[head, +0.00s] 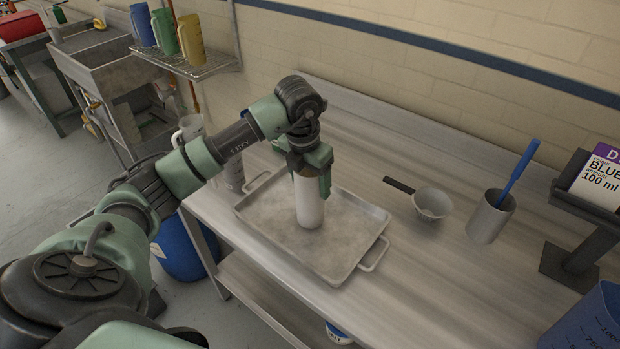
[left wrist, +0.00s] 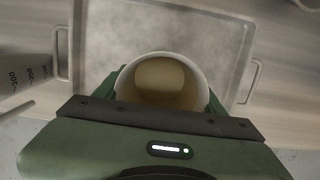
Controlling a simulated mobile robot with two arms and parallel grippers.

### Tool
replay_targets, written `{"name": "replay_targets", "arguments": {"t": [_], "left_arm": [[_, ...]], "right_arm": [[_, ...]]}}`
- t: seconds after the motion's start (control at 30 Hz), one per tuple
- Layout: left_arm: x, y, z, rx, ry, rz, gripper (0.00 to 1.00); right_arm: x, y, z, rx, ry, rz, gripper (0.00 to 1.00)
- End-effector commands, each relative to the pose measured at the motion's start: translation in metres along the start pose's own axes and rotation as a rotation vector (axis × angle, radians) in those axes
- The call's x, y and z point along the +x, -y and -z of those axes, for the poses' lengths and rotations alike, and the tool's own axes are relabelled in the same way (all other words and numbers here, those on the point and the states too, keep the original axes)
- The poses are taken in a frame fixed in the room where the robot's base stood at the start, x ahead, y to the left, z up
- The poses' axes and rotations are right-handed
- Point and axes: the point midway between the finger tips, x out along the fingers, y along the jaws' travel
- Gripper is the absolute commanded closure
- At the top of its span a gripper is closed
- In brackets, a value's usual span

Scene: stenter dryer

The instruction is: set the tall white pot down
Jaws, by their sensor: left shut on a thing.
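The tall white pot (head: 310,205) is upright over the metal tray (head: 342,268) on the bench. My left gripper (head: 311,172) is shut on the pot's upper part from above. In the left wrist view the pot's open round mouth (left wrist: 162,82) shows between the green fingers, with a tan inside. The pot's bottom appears at or just above the tray's floor; I cannot tell whether it touches. The tray also fills the back of the left wrist view (left wrist: 100,40). My right gripper is not in view.
A small ladle-like pan (head: 432,204) and a grey cup (head: 490,217) with a blue-handled tool (head: 519,172) stand right of the tray. A dark sign stand (head: 580,255) is further right.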

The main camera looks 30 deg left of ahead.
Motion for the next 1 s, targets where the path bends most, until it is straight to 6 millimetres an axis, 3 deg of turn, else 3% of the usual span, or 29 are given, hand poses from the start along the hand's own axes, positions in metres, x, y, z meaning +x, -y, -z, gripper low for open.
{"name": "replay_targets", "arguments": {"t": [0.23,0.27,0.33,0.77,1.0], "left_arm": [[0.003,0.0,0.0,0.0,0.003,0.0,1.0],[0.003,0.0,0.0,0.0,0.0,0.0,0.28],[0.002,0.0,0.0,0.0,0.0,0.0,0.09],[-0.004,0.0,-0.001,0.0,0.003,0.0,0.09],[-0.048,-0.001,-0.001,-0.001,0.007,-0.002,0.09]], "right_arm": [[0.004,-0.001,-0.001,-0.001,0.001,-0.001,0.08],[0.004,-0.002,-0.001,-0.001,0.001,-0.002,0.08],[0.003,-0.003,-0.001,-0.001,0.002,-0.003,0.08],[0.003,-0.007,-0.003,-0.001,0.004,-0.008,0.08],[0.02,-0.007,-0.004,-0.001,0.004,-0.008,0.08]]}}
